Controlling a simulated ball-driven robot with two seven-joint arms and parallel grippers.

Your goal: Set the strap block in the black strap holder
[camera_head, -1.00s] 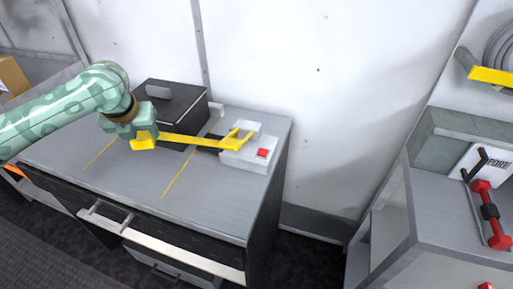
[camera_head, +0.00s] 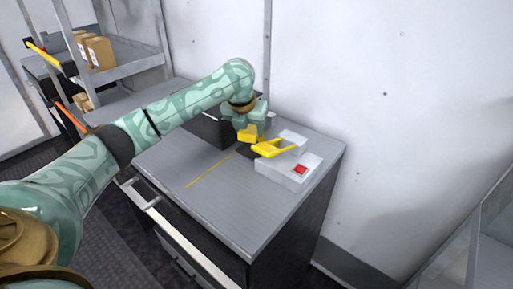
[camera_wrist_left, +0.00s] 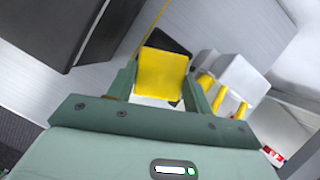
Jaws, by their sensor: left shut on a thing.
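The yellow strap block (camera_head: 247,135) is between the fingers of my left gripper (camera_head: 248,125), just above the grey worktop. In the left wrist view the block (camera_wrist_left: 160,72) fills the space between the fingertips, and the gripper is shut on it. Beside it is a yellow forked piece (camera_head: 272,149) at the white unit (camera_head: 283,172), which has a red button. A black piece (camera_head: 246,152), likely the strap holder, lies below the block. It also shows behind the block in the left wrist view (camera_wrist_left: 170,44), partly hidden. I cannot tell whether they touch. My right gripper is not in view.
A dark box (camera_head: 210,130) stands on the worktop (camera_head: 215,200), partly behind my left arm. The front of the worktop is clear apart from a yellow line. A white wall (camera_head: 350,90) rises behind. Cardboard boxes (camera_head: 98,52) sit on a shelf at far left.

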